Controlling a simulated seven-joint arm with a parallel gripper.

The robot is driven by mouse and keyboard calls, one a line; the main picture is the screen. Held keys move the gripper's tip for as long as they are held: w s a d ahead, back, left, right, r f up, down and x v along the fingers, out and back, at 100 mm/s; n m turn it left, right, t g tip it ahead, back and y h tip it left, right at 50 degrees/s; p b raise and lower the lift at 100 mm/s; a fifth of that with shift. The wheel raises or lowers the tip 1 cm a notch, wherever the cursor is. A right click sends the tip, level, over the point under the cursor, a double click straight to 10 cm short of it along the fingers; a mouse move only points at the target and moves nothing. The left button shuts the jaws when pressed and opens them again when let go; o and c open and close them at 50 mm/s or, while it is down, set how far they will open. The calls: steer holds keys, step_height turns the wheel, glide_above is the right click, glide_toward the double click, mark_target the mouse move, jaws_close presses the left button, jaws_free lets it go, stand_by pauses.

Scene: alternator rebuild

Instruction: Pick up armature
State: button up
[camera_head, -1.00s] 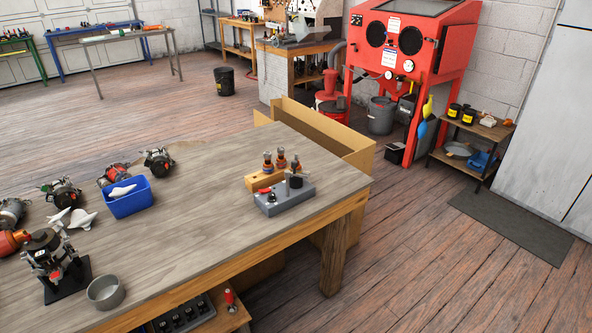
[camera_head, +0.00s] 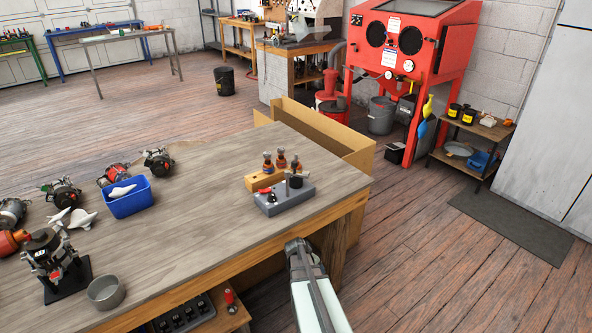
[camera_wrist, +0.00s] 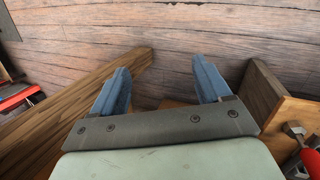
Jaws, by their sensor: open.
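Several small upright parts with dark tops and copper-orange bodies, which look like armatures (camera_head: 281,160), stand on a wooden block (camera_head: 262,180) near the right end of the workbench. A grey fixture (camera_head: 284,199) with black and red knobs sits just in front and partly hides the block. My gripper (camera_wrist: 160,88) shows in the wrist view with two blue fingers spread apart. Nothing is between them but a view of the floor. In the head view my arm is at the bench's front edge, below and right of the armatures, and is not touching them.
The workbench (camera_head: 190,215) has clear top left of the fixture. A blue bin (camera_head: 128,203), alternators, a black press (camera_head: 55,262) and a grey ring (camera_head: 106,292) stand to the left. A cardboard box (camera_head: 325,130) is behind the bench. Bench legs flank my fingers in the wrist view.

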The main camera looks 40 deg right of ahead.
steer(key=w+d+r+h, duration=0.2)
steer(key=d+r+h, duration=0.2)
steer(key=d+r, duration=2.75)
steer(key=w+a+r+t+y, duration=0.1)
steer(key=w+a+r+y, duration=0.3)
steer(key=w+r, duration=0.5)
steer(key=w+a+r+n+y, duration=0.1)
steer(key=w+a+r, duration=0.2)
steer(key=a, duration=0.4)
steer(key=w+a+r+n+y, duration=0.1)
steer(key=w+a+r+y, duration=0.1)
steer(key=w+a+r, duration=0.35)
steer(key=w+a+r+n+y, duration=0.1)
steer(key=w+a, duration=0.1)
steer(key=a, duration=0.6)
steer(key=f, duration=0.7)
steer(key=shift+s+a+f, duration=0.1)
steer(key=shift+s+f, duration=0.15)
steer(key=shift+f, duration=0.05)
steer(key=shift+s+a+f, duration=0.1)
steer(key=shift+s+f, duration=0.05)
steer(key=shift+f, duration=1.15)
steer(key=shift+s+a+f, duration=0.1)
steer(key=shift+f, duration=1.2)
